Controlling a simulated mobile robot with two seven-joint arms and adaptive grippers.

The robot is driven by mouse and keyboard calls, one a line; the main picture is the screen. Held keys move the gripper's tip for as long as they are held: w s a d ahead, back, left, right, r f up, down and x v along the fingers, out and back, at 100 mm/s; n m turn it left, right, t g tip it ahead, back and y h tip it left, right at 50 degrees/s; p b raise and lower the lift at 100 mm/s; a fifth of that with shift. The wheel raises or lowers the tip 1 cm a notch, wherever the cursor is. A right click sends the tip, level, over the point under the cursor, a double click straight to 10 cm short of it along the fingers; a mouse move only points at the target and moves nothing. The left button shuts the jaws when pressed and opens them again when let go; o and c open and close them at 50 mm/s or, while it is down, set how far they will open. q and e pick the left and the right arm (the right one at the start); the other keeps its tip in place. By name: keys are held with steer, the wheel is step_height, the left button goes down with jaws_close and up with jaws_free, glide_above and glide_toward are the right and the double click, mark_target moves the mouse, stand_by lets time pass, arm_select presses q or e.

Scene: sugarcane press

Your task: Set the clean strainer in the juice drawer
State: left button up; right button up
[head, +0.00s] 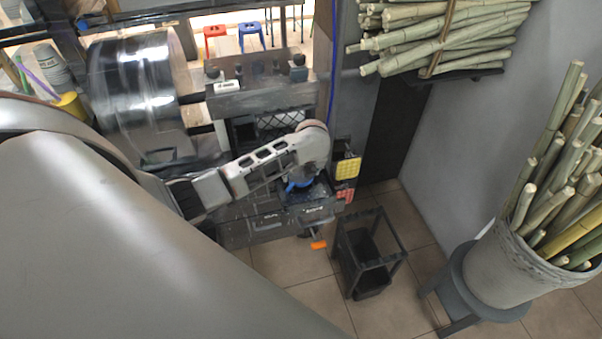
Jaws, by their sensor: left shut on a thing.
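My left arm reaches in from the left over the press cabinet. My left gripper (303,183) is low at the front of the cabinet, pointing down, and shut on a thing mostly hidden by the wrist. Something blue shows at the gripper, but I cannot tell whether it is the strainer. The strainer cannot be made out clearly elsewhere. Two dark drawer fronts with small white labels, a left one (265,228) and a right one (321,217), are just below the gripper. The labels are too small to read, and I cannot tell which is the juice drawer. My right gripper is not in view.
A shiny metal drum (135,95) stands left of the press. A yellow pad (348,168) is right of the gripper. A black open-frame stand (369,254) is on the tiles. A cane basket (515,265) stands on a grey stool (458,283). Bundled cane (445,35) lies on a shelf.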

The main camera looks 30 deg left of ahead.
arm_select(q)
steer(key=shift+w+a+f, duration=0.15)
steer(key=shift+f, duration=0.2)
steer(key=o, duration=1.1)
steer(key=v, duration=1.2)
